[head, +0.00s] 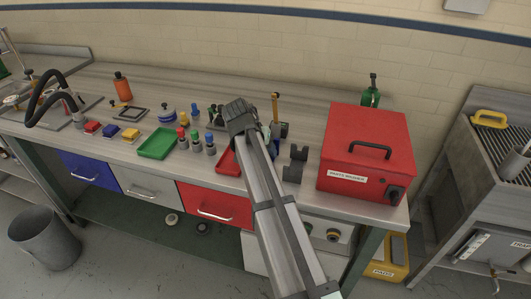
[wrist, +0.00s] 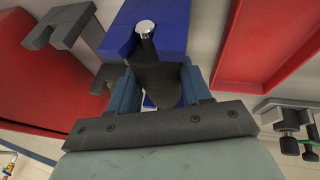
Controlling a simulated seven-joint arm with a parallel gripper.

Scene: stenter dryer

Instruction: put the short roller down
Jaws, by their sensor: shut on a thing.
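In the wrist view my gripper (wrist: 160,92) has its two blue fingers closed on a dark part with a bright metal end (wrist: 146,30). I take this part for the short roller; its lower end is hidden between the fingers. A blue block-like thing (wrist: 175,25) shows right behind it. I cannot tell whether the roller touches it. In the head view my arm hides the gripper and the roller, near the red tray. Dark grey forked supports (head: 297,160) stand on the bench to the right of my arm; they also show in the wrist view (wrist: 62,25).
A red tray (head: 226,160) lies left of my arm and the red parts washer (head: 365,150) stands to the right. Several colour-topped pieces (head: 195,143), a green tray (head: 157,144) and an orange bottle (head: 122,87) occupy the left. An upright yellow handle (head: 275,106) stands behind my arm.

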